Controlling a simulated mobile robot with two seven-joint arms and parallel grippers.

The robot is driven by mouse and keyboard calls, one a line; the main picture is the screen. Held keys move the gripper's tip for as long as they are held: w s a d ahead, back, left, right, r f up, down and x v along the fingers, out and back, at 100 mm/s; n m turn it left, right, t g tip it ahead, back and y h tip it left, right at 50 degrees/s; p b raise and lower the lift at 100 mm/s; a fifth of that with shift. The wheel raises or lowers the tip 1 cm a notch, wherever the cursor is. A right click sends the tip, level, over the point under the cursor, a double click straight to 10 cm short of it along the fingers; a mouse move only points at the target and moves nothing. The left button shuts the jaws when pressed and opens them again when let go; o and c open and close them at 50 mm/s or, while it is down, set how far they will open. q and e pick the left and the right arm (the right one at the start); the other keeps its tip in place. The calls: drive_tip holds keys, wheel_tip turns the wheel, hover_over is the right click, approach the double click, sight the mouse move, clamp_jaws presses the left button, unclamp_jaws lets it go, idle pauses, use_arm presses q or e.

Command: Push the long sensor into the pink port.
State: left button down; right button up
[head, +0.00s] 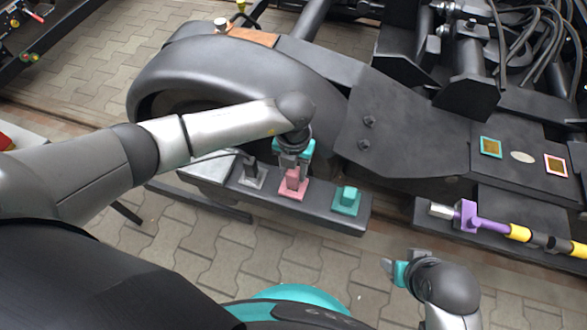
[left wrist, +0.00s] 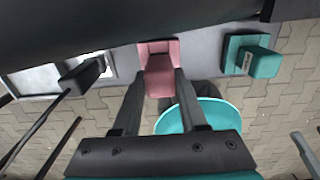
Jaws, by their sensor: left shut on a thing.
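A pink block (head: 292,179) stands at a pink square base (head: 290,194) on a dark beam. I take the block for the long sensor and the base for the pink port, but cannot be sure. My left gripper (head: 292,166) comes down from above and is shut on the block. In the left wrist view the block (left wrist: 160,78) lies between my two fingers, against the pink base (left wrist: 158,47). I cannot tell how deep it sits. My right gripper (head: 400,264) is empty, away from the beam; its jaw opening is unclear.
A teal block and base (head: 346,200) sit right of the pink one. A dark block with a cable (head: 251,172) sits left. A large wheel (head: 215,75) rises behind the beam. Teal-framed (head: 490,147) and pink-framed (head: 556,165) squares and a purple clamp (head: 467,215) are right.

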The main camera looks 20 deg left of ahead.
use_arm(q)
drive_tip(key=shift+f+b, duration=0.35)
drive_tip(key=shift+f, duration=0.1)
use_arm(e)
drive_tip(key=shift+f, duration=0.4)
use_arm(q)
drive_tip(key=shift+c, duration=1.8)
unclamp_jaws()
wheel_tip(320, 180, up, 15)
drive_tip(key=p, duration=0.7)
drive_tip(key=shift+r, duration=0.15)
use_arm(e)
drive_tip(key=s+d+f, duration=0.1)
drive_tip(key=s+f, duration=0.2)
drive_tip(key=f, duration=0.3)
drive_tip(key=s+d+f+g, duration=0.1)
drive_tip(key=s+f, duration=0.1)
drive_tip(key=f, duration=0.5)
drive_tip(key=shift+s+d+g, duration=0.3)
drive_tip(key=shift+s+d, duration=0.05)
drive_tip(key=shift+s, duration=0.05)
